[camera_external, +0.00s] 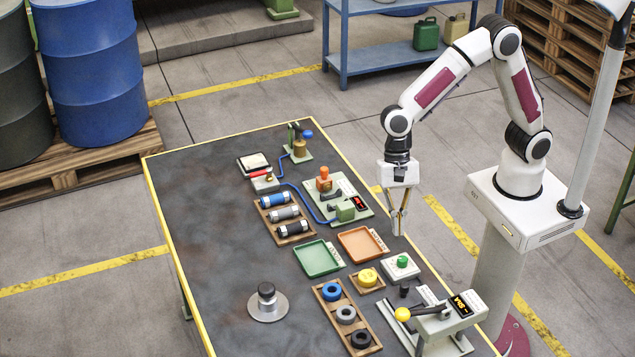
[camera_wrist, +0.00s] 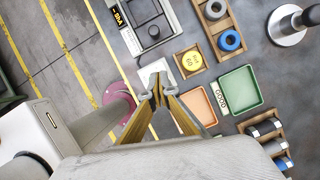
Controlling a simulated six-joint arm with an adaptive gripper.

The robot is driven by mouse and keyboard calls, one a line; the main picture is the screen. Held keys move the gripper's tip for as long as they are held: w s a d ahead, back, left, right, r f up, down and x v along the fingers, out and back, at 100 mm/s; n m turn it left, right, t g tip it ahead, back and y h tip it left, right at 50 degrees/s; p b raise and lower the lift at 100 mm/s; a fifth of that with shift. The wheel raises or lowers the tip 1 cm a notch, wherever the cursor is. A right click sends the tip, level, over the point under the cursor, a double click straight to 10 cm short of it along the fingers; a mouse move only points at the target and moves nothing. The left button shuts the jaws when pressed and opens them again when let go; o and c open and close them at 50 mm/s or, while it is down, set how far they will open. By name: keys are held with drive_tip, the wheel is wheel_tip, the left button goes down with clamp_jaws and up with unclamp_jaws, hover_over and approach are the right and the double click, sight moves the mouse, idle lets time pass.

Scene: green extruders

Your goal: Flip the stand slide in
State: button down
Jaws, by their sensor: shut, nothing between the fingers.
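I cannot tell for certain which part is the stand slide. A green stand (camera_external: 299,150) with a brass-coloured cylinder and a blue knob is at the table's far end. A green-based station (camera_external: 352,200) with an orange-topped part and a green block stands nearer. My gripper (camera_external: 399,232) points down, shut and empty, above the table's right edge. In the wrist view its fingers (camera_wrist: 157,84) meet over the white button box (camera_wrist: 151,72).
A green tray (camera_external: 319,258) and an orange tray (camera_external: 363,244) lie beside my gripper. Racks hold several cylinders (camera_external: 285,214) and rings (camera_external: 345,315). A metal weight (camera_external: 267,302) stands at the near left. The table's left side is clear. A blue tube runs near the stations.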

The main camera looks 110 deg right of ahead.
drive_tip(key=x, duration=1)
drive_tip(key=shift+s, duration=0.1)
drive_tip(key=shift+w+a+r, duration=0.1)
drive_tip(key=shift+w+a, duration=0.05)
drive_tip(key=shift+a, duration=0.35)
drive_tip(key=shift+w+a, duration=0.15)
drive_tip(key=shift+a, duration=0.3)
drive_tip(key=shift+w+a, duration=0.25)
drive_tip(key=shift+a, duration=0.65)
drive_tip(key=shift+a, duration=0.1)
hover_over(423, 299)
drive_tip(key=w+a, duration=0.3)
drive_tip(key=a, duration=0.1)
drive_tip(key=shift+d, duration=0.1)
